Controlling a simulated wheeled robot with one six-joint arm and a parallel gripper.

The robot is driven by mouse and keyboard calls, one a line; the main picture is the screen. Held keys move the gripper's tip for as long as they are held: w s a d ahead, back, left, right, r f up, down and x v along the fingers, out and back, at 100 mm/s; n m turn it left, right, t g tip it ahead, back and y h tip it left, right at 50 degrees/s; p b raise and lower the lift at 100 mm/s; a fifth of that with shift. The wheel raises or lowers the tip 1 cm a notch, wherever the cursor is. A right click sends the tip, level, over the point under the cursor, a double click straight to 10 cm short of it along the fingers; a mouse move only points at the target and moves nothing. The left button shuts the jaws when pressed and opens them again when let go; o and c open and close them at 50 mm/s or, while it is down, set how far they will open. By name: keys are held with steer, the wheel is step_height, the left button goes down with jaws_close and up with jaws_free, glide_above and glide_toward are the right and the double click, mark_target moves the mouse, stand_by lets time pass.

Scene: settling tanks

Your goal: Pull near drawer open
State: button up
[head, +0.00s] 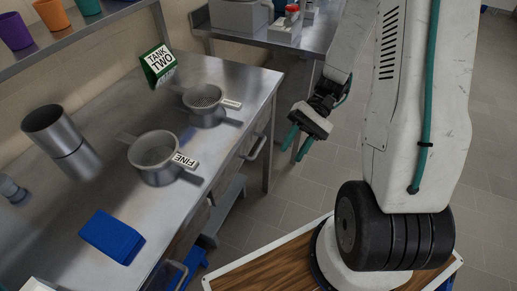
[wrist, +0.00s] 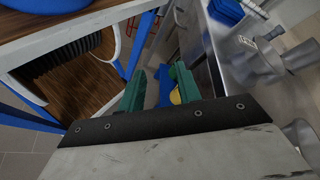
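The near drawer is in the front of the steel bench (head: 100,190); its face is mostly hidden below the bench edge. A second, farther handle (head: 257,147) sits under the bench edge. My gripper (head: 297,146) hangs in the air to the right of the farther handle, apart from the bench. In the wrist view my gripper (wrist: 159,82) shows two green fingers spread apart with nothing held. Whether either drawer is open is hard to tell.
On the bench stand a sieve marked FINE (head: 155,152), another sieve (head: 205,100), a steel cylinder (head: 62,142), a blue stack (head: 112,236) and a TANK TWO sign (head: 158,64). A lower shelf (head: 226,205) juts below.

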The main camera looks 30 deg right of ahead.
steer(key=w+f+m+t+y, duration=0.25)
steer(key=f+t+y, duration=0.3)
steer(key=f, duration=0.35)
steer(key=n+t, duration=0.3)
steer(key=t, duration=0.7)
glide_toward(259, 148)
steer(key=x, duration=0.3)
steer(key=shift+y, duration=0.35)
steer(key=x, duration=0.4)
steer(key=f+x, duration=0.1)
steer(key=x, duration=0.2)
steer(key=shift+w, duration=0.15)
jaws_close()
